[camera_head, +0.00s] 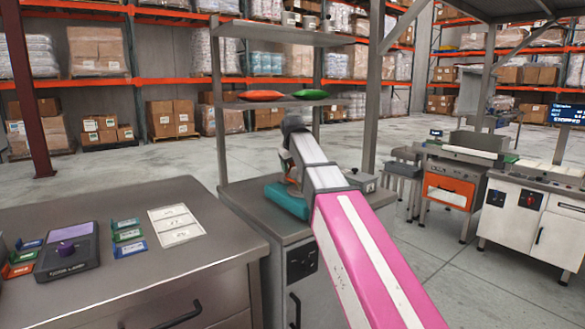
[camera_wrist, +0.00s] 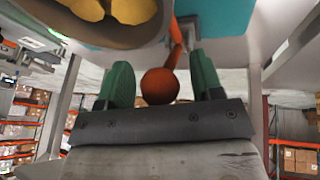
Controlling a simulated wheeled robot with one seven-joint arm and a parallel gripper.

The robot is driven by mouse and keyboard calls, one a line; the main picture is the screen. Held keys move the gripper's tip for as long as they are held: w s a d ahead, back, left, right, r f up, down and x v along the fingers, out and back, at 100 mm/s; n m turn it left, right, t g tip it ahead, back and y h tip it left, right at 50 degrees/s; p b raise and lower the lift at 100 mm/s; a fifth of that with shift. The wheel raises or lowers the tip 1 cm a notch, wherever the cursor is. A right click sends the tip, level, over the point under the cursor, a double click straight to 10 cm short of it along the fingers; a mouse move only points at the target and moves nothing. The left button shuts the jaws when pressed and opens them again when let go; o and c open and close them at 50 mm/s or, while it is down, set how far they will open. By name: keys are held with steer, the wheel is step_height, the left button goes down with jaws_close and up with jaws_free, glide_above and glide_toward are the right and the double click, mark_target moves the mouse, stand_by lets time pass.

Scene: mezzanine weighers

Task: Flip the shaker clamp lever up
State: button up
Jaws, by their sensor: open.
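The shaker's teal base (camera_head: 287,199) sits on the middle steel cabinet, partly hidden behind my arm. Its teal body also shows at the top of the wrist view (camera_wrist: 222,16). The clamp lever, an orange-red rod with a round ball knob (camera_wrist: 160,86), shows in the wrist view. My gripper (camera_wrist: 162,64) is open, with one green finger on each side of the knob. The knob lies between the fingers, with a visible gap on both sides. In the head view the lever and the fingers are hidden or too small to make out.
A shelf (camera_head: 285,102) with a red and a green packet stands above the shaker. A small grey box (camera_head: 361,181) is right of it. Open floor lies behind.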

steer(key=shift+w+f, duration=0.15)
steer(key=shift+f, duration=0.25)
jaws_close()
steer(key=shift+w+a+r+g+h, duration=0.2)
steer(key=shift+w+r+g+h, duration=0.1)
steer(key=shift+w+g, duration=0.15)
steer(key=shift+w+a+r+g+h, duration=0.15)
steer(key=shift+w+a+g+h, duration=0.05)
steer(key=shift+w+g+h, duration=0.2)
steer(key=shift+w+a+r+n+g+h, duration=0.15)
steer(key=shift+g+h, duration=0.15)
steer(key=shift+g, duration=0.25)
steer(key=shift+w+a+r+n+g+h, duration=0.15)
steer(key=shift+g+h, duration=0.15)
steer(key=shift+g, duration=0.2)
steer(key=shift+f, duration=0.1)
jaws_free()
steer(key=shift+s, duration=0.15)
